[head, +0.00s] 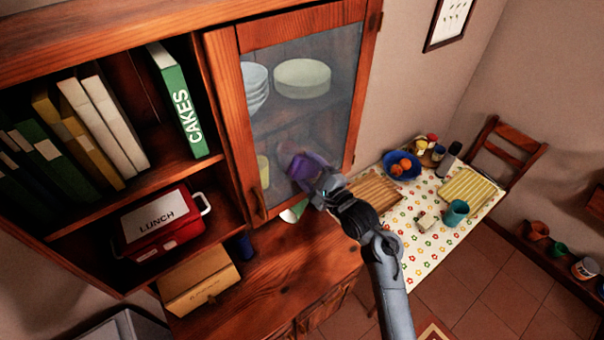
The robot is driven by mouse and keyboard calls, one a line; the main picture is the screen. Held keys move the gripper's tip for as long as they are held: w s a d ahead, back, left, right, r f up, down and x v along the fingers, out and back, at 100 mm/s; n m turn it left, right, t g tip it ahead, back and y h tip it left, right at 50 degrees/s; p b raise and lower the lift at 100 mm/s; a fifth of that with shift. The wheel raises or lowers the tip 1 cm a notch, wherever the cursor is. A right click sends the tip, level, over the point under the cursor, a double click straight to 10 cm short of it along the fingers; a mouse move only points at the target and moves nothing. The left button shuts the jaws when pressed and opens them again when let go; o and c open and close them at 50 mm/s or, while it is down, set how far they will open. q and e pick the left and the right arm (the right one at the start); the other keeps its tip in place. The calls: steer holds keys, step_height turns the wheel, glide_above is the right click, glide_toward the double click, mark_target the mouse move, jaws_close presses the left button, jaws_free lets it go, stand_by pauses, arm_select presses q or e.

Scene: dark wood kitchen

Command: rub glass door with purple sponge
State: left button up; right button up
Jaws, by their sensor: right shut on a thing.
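The glass door (305,115) is a wood-framed pane on the right part of the cabinet, and it looks closed. Its wooden handle (258,205) is at the lower left of the frame. My right gripper (318,178) is shut on the purple sponge (301,167) at the lower middle of the pane. The sponge is at the glass; whether it presses on it is hard to tell. The gripper hides part of the sponge. My left gripper does not show.
Open shelves left of the door hold books, a green "CAKES" book (180,100) and a red lunch box (165,228). A dining table (420,262) with dishes and a chair (510,150) stand at right.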

steer(key=w+d, duration=0.2)
steer(key=d, duration=0.2)
steer(key=shift+w+d, duration=0.15)
steer(key=shift+w, duration=0.25)
steer(key=shift+s, duration=0.1)
stand_by(0.3)
steer(key=v, duration=0.6)
stand_by(0.5)
